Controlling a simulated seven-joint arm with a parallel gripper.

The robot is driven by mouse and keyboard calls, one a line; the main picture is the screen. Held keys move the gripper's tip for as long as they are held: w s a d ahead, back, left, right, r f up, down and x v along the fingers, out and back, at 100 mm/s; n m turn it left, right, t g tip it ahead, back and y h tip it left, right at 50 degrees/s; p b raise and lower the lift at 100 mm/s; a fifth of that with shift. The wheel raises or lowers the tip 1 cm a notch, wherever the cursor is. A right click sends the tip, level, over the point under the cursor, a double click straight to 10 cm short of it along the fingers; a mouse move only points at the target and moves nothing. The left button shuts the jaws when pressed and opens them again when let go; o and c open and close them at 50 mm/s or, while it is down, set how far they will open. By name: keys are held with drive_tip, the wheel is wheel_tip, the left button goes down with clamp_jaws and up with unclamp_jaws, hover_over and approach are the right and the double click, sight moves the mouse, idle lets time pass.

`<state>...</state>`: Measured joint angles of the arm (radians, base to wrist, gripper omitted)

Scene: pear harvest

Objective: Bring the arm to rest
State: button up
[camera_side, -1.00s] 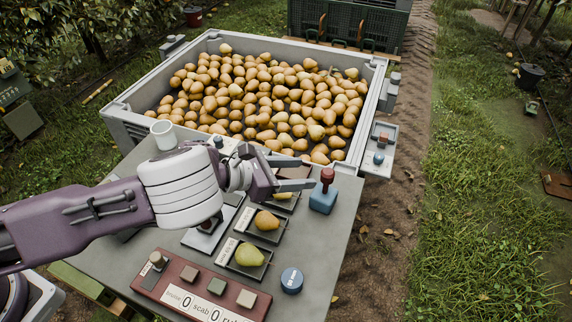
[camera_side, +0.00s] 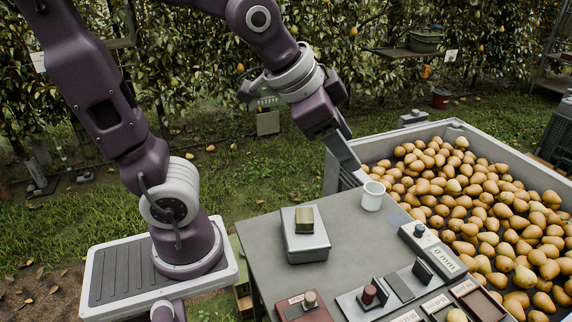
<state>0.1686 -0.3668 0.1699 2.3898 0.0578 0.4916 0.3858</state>
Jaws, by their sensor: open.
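My gripper (camera_side: 350,165) hangs at the far edge of the grey table (camera_side: 255,245), by the near corner of the big pear crate (camera_side: 455,127). Its fingers point down and to the right. I see no object between them, though the fingers overlap in this view. A white cup (camera_side: 372,196) stands upright on the table just below and right of the fingertips, seemingly apart from them.
On the table are a grey box with a brass block (camera_side: 304,221), a gauge reading 0 mm (camera_side: 433,250), a red-knobbed tool (camera_side: 370,293) and a small tray (camera_side: 483,302). Pears (camera_side: 470,200) fill the crate.

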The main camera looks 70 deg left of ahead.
drive_tip(key=s+f+n+g, duration=0.1)
drive_tip(key=s+n, duration=0.3)
drive_tip(key=s, duration=0.8)
drive_tip(key=shift+s+d+n+g, duration=0.3)
drive_tip(key=shift+s+d+n, duration=0.05)
drive_tip(key=shift+n, duration=0.05)
